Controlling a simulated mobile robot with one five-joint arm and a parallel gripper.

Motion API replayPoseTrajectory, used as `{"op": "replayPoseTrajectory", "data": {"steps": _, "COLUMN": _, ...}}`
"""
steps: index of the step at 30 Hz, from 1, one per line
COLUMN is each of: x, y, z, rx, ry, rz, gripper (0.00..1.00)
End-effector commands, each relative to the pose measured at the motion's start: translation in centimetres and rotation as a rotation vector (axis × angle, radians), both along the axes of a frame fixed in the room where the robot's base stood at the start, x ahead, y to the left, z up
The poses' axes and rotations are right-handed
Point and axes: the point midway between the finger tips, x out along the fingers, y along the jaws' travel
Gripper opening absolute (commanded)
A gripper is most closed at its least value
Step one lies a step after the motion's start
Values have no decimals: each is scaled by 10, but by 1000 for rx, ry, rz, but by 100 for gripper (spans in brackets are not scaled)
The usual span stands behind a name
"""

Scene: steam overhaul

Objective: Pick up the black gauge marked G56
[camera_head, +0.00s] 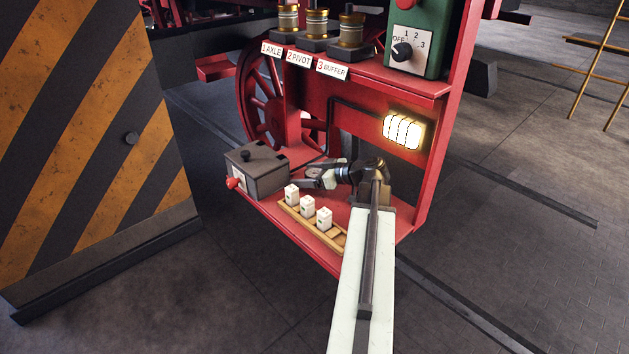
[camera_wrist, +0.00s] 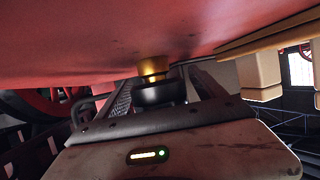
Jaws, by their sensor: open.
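In the wrist view a small round black thing with a brass part (camera_wrist: 155,88) sits between the two fingers of my gripper (camera_wrist: 158,92). It touches or nearly touches the red shelf surface, which fills the top of this view. I can read no G56 mark on it. In the head view my open gripper (camera_head: 312,177) is low over the red shelf (camera_head: 345,222), between the grey box and the lamp side. There I cannot make out the gauge apart from the fingers. Whether the fingers touch it cannot be told.
A wooden rack (camera_head: 335,238) with three white blocks (camera_head: 308,206) lies in front of my gripper. A grey box (camera_head: 262,176) with a red knob stands to the left. A lit lamp (camera_head: 403,131) and a red back wall are behind.

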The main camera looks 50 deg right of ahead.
Motion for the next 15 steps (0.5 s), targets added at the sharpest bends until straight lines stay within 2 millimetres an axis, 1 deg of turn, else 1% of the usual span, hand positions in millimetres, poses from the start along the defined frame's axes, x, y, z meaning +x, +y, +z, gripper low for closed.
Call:
{"op": "replayPoseTrajectory", "data": {"steps": 4, "x": 0, "y": 0, "z": 1, "rx": 0, "ry": 0, "rz": -1, "gripper": 79}}
{"op": "replayPoseTrajectory", "data": {"steps": 5, "x": 0, "y": 0, "z": 1, "rx": 0, "ry": 0, "rz": -1, "gripper": 74}}
{"op": "replayPoseTrajectory", "data": {"steps": 6, "x": 0, "y": 0, "z": 1, "rx": 0, "ry": 0, "rz": -1, "gripper": 62}}
{"op": "replayPoseTrajectory", "data": {"steps": 8, "x": 0, "y": 0, "z": 1, "rx": 0, "ry": 0, "rz": 0, "gripper": 46}}
{"op": "replayPoseTrajectory", "data": {"steps": 9, "x": 0, "y": 0, "z": 1, "rx": 0, "ry": 0, "rz": 0, "gripper": 35}}
{"op": "replayPoseTrajectory", "data": {"steps": 11, "x": 0, "y": 0, "z": 1, "rx": 0, "ry": 0, "rz": 0, "gripper": 18}}
{"op": "replayPoseTrajectory", "data": {"steps": 12, "x": 0, "y": 0, "z": 1, "rx": 0, "ry": 0, "rz": 0, "gripper": 7}}
{"op": "replayPoseTrajectory", "data": {"steps": 13, "x": 0, "y": 0, "z": 1, "rx": 0, "ry": -1, "rz": 0, "gripper": 4}}
{"op": "replayPoseTrajectory", "data": {"steps": 15, "x": 0, "y": 0, "z": 1, "rx": 0, "ry": -1, "rz": 0, "gripper": 4}}
